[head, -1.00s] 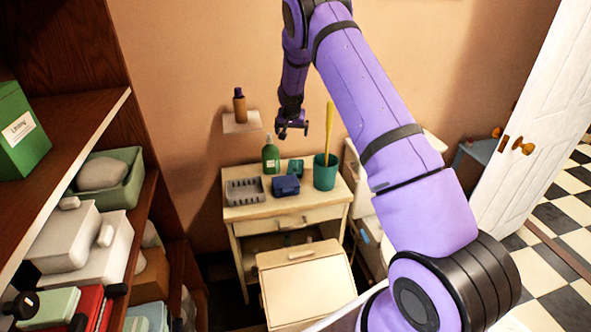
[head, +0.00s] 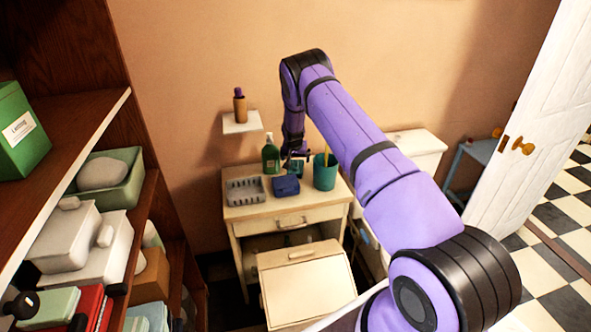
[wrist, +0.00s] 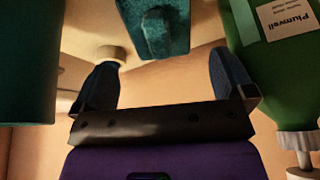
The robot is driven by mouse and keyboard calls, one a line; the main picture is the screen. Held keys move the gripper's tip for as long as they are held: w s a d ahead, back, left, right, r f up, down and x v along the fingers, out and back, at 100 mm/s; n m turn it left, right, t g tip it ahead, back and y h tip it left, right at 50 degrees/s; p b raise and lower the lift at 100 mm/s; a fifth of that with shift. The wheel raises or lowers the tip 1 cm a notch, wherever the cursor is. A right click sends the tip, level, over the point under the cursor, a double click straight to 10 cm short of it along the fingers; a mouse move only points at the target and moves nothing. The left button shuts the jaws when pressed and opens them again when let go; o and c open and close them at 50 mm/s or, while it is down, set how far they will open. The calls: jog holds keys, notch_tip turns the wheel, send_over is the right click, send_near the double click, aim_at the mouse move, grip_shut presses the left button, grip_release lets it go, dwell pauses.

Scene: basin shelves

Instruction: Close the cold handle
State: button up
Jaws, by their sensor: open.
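I cannot make out a cold handle or a tap in either view. My gripper (head: 296,156) hangs low over the back of the cream cabinet (head: 280,213), between a green bottle (head: 270,155) and a teal cup (head: 325,174). In the wrist view my gripper (wrist: 164,72) has its two dark blue fingers apart, with nothing clamped between them. A small teal object (wrist: 157,28) lies just beyond the fingers there; part of it also shows in the head view (head: 295,168). The bottle (wrist: 268,70) is on the right and the cup (wrist: 27,60) on the left.
A grey ribbed tray (head: 245,191) and a blue box (head: 286,185) sit at the cabinet top's front. A small wall shelf (head: 242,123) holds a brown bottle (head: 239,105). A loaded wooden shelf (head: 75,130) stands left; a white door (head: 530,130) is at right.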

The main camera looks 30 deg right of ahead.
aim_at(296, 161)
jog(key=shift+x, duration=2.55)
jog(key=shift+a, duration=0.1)
jog(key=c, duration=1)
jog(key=shift+c, duration=0.2)
jog(key=shift+r, duration=0.1)
